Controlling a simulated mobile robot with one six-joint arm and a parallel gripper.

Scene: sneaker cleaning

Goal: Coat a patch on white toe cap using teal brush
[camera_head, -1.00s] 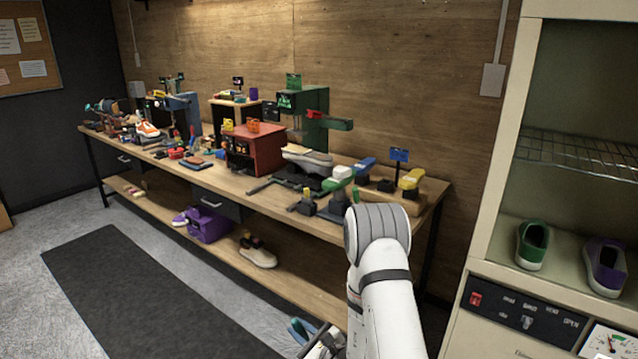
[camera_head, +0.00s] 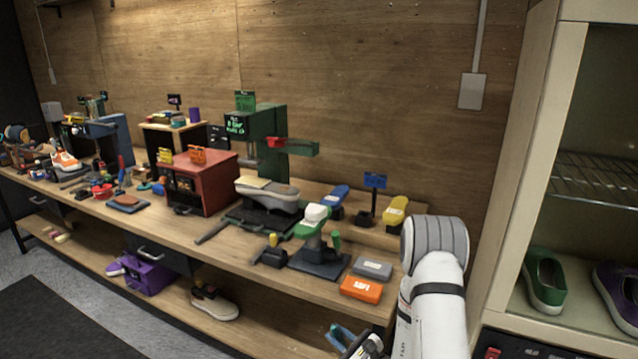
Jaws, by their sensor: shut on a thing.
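A green shoe form (camera_head: 308,229) with a white toe cap (camera_head: 317,212) is held up on a dark stand (camera_head: 320,262) on the bench, right of centre. My gripper (camera_head: 358,343) is at the bottom edge of the view, partly cut off, below and in front of the bench's front edge. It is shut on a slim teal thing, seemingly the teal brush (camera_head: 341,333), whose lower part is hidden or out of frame. The brush is well apart from the toe cap. Its bristles cannot be made out.
An orange box (camera_head: 361,289) and a grey block (camera_head: 372,268) lie near the bench's right front. A green press (camera_head: 266,140) and a red cabinet (camera_head: 200,182) stand to the left. A cream cabinet (camera_head: 525,170) rises at the right.

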